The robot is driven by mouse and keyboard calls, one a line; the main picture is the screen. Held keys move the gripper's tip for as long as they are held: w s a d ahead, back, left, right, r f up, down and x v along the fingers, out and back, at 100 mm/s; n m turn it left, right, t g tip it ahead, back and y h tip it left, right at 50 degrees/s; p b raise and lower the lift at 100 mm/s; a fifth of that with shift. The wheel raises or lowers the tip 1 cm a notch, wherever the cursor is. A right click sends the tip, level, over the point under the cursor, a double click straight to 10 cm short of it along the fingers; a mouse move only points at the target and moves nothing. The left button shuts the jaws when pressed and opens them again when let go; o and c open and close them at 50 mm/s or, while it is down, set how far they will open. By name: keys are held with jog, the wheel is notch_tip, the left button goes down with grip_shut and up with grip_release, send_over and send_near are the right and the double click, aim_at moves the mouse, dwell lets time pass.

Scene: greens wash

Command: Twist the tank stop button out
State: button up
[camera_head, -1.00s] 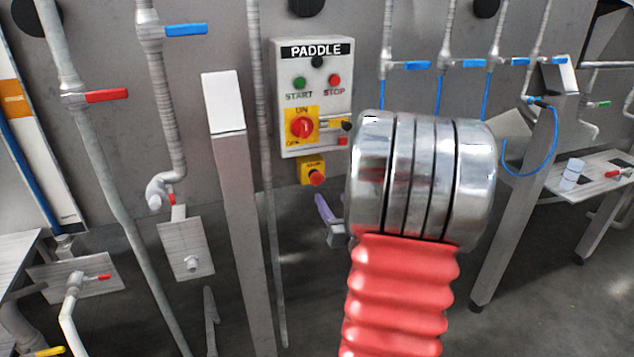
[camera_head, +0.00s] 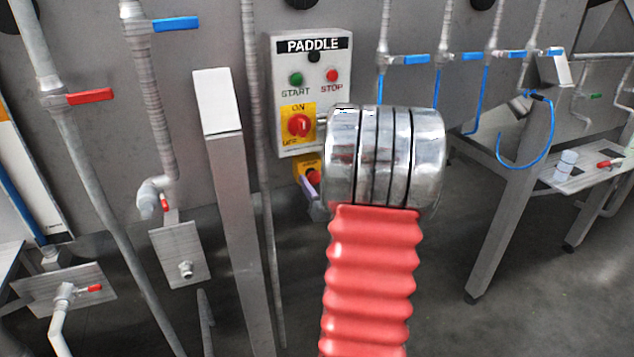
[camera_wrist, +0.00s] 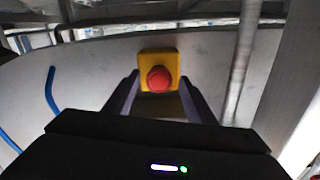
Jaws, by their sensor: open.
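The tank stop button is a red mushroom knob (camera_wrist: 160,78) on a yellow box. In the wrist view it sits between and beyond the two open fingers of my gripper (camera_wrist: 160,98). In the head view the red knob (camera_head: 313,177) is partly hidden on its yellow box (camera_head: 304,164) below the PADDLE panel. One purple-grey finger of my gripper (camera_head: 310,194) shows just below it, left of my metal and red arm. I cannot tell whether a finger touches the knob.
The PADDLE panel (camera_head: 312,75) above carries a green START button (camera_head: 295,78), a red STOP button (camera_head: 332,76) and a red rotary switch (camera_head: 299,125) on yellow. A vertical pipe (camera_head: 262,190) and a grey post (camera_head: 232,200) stand to the left.

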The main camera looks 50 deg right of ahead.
jog(key=c, duration=0.9)
jog(key=shift+s+d, duration=0.15)
jog(key=shift+d, duration=0.1)
jog(key=shift+c, duration=0.6)
jog(key=shift+a, duration=0.2)
jog(key=shift+m, duration=0.4)
jog(key=m, duration=0.3)
jog(key=shift+m, duration=2)
jog(key=shift+d, duration=0.1)
